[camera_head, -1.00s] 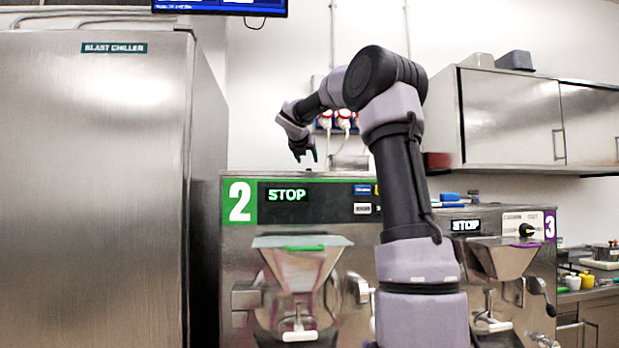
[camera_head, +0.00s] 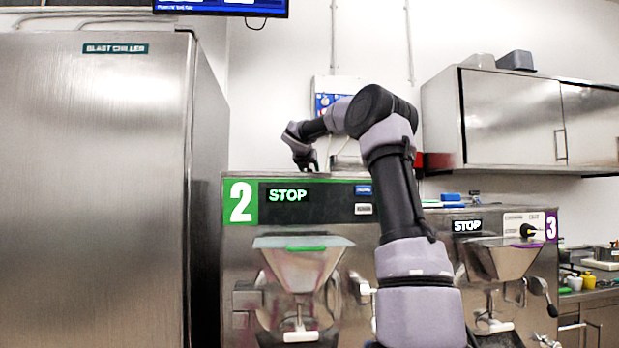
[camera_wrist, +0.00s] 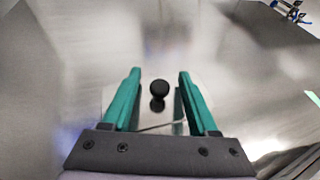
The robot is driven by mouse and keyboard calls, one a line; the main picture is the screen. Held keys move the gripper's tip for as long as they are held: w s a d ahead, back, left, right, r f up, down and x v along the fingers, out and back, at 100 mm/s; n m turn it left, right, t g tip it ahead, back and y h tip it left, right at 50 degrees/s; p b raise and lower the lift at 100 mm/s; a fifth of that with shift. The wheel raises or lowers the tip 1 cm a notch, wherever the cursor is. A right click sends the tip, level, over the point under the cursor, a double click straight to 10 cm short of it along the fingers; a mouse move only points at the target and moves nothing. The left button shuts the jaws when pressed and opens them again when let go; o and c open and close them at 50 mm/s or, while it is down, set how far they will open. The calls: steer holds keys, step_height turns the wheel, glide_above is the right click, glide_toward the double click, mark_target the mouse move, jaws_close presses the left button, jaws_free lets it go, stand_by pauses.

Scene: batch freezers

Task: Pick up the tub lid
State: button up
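The tub lid (camera_wrist: 179,108) lies below my gripper in the wrist view. It looks pale or clear, with a round black knob (camera_wrist: 159,89) standing on it. My gripper (camera_wrist: 159,76) is open, with its two green fingers on either side of the knob and a gap to each. In the head view my gripper (camera_head: 308,165) is low at the top of machine 2 (camera_head: 270,235). The lid cannot be made out in the head view. I cannot tell whether the fingers touch the lid.
The steel machine top (camera_wrist: 60,70) around the lid is mostly bare. The tall blast chiller (camera_head: 95,190) stands at left, and machine 3 (camera_head: 510,265) at right. A wall cabinet (camera_head: 510,115) hangs at the upper right. Blue items (camera_head: 451,197) lie on the machine top to the right.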

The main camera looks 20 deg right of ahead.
jaws_close()
steer(key=shift+r, duration=0.15)
